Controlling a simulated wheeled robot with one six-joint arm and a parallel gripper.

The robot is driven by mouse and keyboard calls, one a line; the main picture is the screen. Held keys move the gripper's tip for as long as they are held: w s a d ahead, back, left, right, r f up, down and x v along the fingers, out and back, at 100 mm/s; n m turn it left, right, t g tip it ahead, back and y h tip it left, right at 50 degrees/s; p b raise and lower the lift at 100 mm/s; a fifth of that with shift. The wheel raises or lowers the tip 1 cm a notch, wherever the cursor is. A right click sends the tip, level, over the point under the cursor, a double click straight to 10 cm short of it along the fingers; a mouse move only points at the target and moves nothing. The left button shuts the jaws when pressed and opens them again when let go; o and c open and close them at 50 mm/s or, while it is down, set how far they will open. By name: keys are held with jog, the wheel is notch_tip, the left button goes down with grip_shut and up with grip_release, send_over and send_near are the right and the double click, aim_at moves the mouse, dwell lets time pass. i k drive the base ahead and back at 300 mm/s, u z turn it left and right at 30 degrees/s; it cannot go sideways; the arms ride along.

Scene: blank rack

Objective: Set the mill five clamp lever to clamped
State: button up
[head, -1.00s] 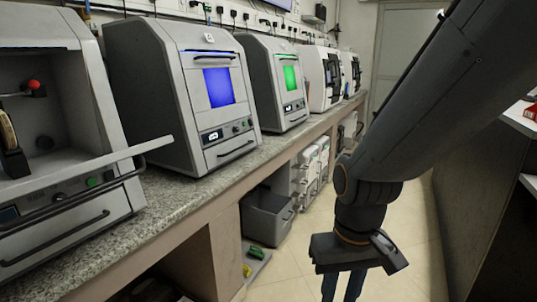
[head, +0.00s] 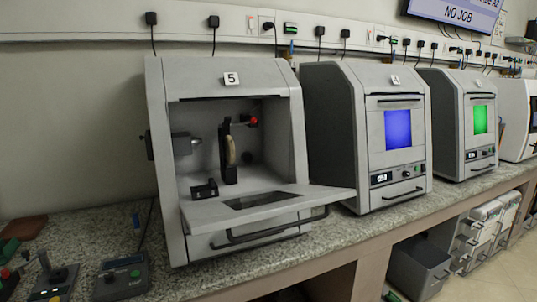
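Mill five (head: 165,90) stands on the counter at the left centre of the head view, marked with a "5" plate. Its front door (head: 310,194) is folded down and open, so the chamber shows. Inside, a clamp lever with a red knob (head: 253,121) sticks out to the right at the upper part of a dark upright fixture (head: 228,160). A pale tan disc (head: 231,151) stands edge-on in this fixture. A grey spindle (head: 187,145) points in from the left wall. I cannot tell the lever's clamp state. My gripper is not in view now.
Mill 4 (head: 345,120) with a blue window and another mill with a green window (head: 452,125) stand to the right on the granite counter (head: 290,255). A small control box (head: 122,278) and a joystick unit (head: 52,279) lie at left. Grey bins (head: 418,268) sit below.

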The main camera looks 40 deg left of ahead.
aim_at(226, 125)
jog(key=u, duration=0.55)
jog(key=i, duration=0.45)
jog(key=u, duration=2.25)
jog(key=k, duration=0.65)
jog(key=z, duration=0.8)
